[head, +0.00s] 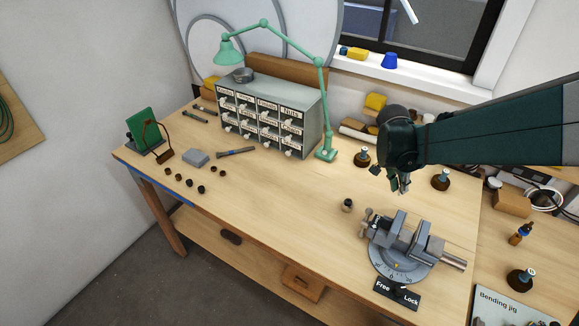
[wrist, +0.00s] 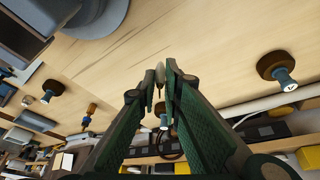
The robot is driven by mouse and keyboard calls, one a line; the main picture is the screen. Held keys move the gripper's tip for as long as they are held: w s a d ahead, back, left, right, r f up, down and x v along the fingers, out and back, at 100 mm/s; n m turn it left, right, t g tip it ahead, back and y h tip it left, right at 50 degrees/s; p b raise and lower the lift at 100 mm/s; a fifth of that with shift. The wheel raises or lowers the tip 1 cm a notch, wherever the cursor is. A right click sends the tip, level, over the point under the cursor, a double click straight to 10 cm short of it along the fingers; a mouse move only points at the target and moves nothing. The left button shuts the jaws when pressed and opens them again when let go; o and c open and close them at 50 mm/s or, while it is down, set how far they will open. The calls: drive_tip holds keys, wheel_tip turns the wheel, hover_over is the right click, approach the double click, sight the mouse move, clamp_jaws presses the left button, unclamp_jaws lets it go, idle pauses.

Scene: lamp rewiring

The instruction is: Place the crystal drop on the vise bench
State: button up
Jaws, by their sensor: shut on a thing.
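My gripper (head: 401,184) hangs over the right part of the wooden bench (head: 290,205), above and behind the grey vise (head: 405,238). In the wrist view the fingers (wrist: 165,75) are nearly together, closed on a small pale drop-shaped thing, the crystal drop (wrist: 160,73), at their tips. In the head view the drop is too small to make out clearly. It appears held above the bench top, but the exact gap cannot be told. The vise sits on a round base with a Free/Lock plate (head: 397,294); part of it shows at the wrist view's upper left (wrist: 98,15).
A small dark knob-like piece (head: 347,204) stands left of the vise. Dark round-based posts (head: 362,158) (head: 440,180) stand behind. A labelled drawer cabinet (head: 270,115) and green lamp (head: 325,150) are at the back. The bench's middle front is clear.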

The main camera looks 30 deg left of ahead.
drive_tip(key=s+a+n, duration=0.2)
drive_tip(key=s+a, duration=0.4)
drive_tip(key=a, duration=0.4)
drive_tip(key=s+a+r+n+y, duration=0.1)
drive_tip(key=s+a, duration=0.5)
drive_tip(key=a, duration=0.5)
drive_tip(key=s+a+r+n+t+y, duration=0.1)
drive_tip(key=s+a+n, duration=0.1)
drive_tip(key=s+a, duration=0.4)
drive_tip(key=a, duration=0.5)
drive_tip(key=shift+s+a+n, duration=0.2)
drive_tip(key=shift+a+n, duration=0.05)
drive_tip(key=shift+n, duration=0.05)
approach(292, 204)
drive_tip(key=shift+w+d, duration=0.25)
drive_tip(key=shift+w, duration=0.5)
drive_tip(key=shift+f, duration=1.85)
drive_tip(key=shift+f+b, duration=0.2)
drive_tip(key=shift+b, duration=0.15)
drive_tip(key=o, duration=0.7)
drive_tip(key=shift+r, duration=0.1)
